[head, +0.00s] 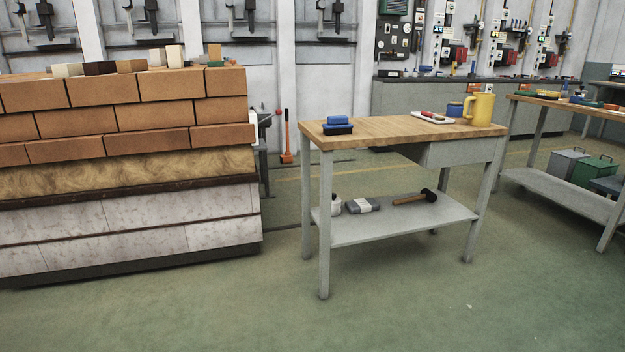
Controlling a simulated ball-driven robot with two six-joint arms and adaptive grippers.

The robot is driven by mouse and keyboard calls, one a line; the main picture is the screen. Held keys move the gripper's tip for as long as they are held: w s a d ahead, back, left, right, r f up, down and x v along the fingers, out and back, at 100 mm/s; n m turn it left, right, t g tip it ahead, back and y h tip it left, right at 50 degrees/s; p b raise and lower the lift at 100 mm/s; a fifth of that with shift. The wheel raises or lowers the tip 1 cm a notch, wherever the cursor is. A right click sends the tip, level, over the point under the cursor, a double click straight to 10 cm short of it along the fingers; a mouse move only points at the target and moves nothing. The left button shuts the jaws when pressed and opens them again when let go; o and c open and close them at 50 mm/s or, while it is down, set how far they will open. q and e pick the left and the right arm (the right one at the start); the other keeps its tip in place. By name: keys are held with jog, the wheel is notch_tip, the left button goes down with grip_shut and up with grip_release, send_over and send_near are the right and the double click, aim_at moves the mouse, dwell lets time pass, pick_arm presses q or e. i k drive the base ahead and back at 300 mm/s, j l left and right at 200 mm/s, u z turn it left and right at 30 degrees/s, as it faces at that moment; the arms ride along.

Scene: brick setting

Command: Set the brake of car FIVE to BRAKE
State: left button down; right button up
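No car marked FIVE and no brake lever that I can make out shows in the head view. No lettering is readable at this distance. Neither of my grippers is in view.
A layered brick display (125,180) fills the left. A workbench (390,134) with a yellow mug (479,108), a blue brush (338,125) and a mallet (415,197) stands at the centre. Another bench (570,185) stands right. Wall panels (398,35) line the back. The green floor (420,310) in front is clear.

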aim_at(279, 112)
jog(key=i, duration=1.6)
jog(key=i+l+u, duration=0.1)
jog(key=i, duration=1.5)
